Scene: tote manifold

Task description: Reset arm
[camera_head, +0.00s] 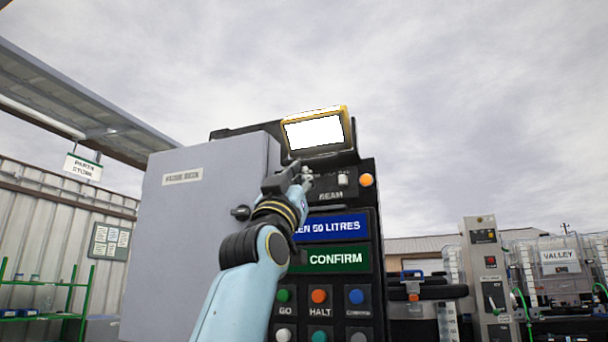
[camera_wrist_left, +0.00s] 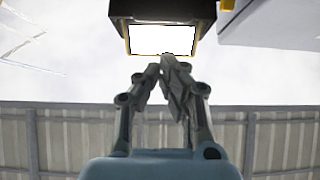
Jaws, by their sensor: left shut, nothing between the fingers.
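My left arm comes up from the bottom of the head view. Its gripper (camera_head: 304,172) is in front of the black control panel (camera_head: 366,192), just below the lit lamp (camera_head: 314,132) with a yellow frame. In the left wrist view the gripper (camera_wrist_left: 164,64) is shut and empty, its fingertips together under the bright white lamp face (camera_wrist_left: 162,40). I cannot tell whether the fingertips touch the panel. My right gripper is in neither view.
A grey cabinet door (camera_head: 190,240) stands left of the arm. The panel has a BEAM switch (camera_head: 342,180), an orange knob (camera_head: 367,180), a green CONFIRM plate (camera_head: 345,258) and several coloured buttons. A grey switch post (camera_head: 488,270) and the VALLEY tote (camera_head: 560,262) stand at right.

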